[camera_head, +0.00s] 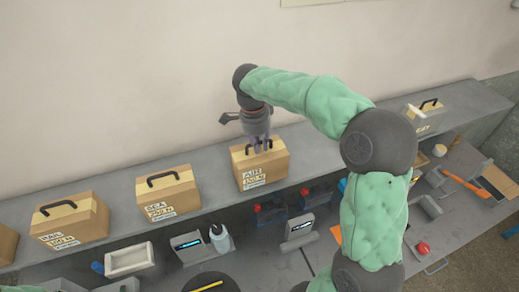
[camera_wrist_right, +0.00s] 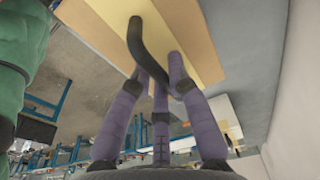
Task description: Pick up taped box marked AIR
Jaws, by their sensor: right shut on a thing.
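The taped box marked AIR (camera_head: 262,170) stands on the grey raised shelf, with a white label on its front and a dark handle on top. My right gripper (camera_head: 258,148) comes down from above onto the handle. In the right wrist view the purple fingers (camera_wrist_right: 160,85) are closed around the dark curved handle (camera_wrist_right: 150,52), with the tan box top (camera_wrist_right: 205,45) behind it. The box looks upright; I cannot tell whether it is clear of the shelf. My left gripper is not in view.
The lower bench holds a white tray (camera_head: 129,260), a bottle (camera_head: 220,238) and battery-like units (camera_head: 270,212).

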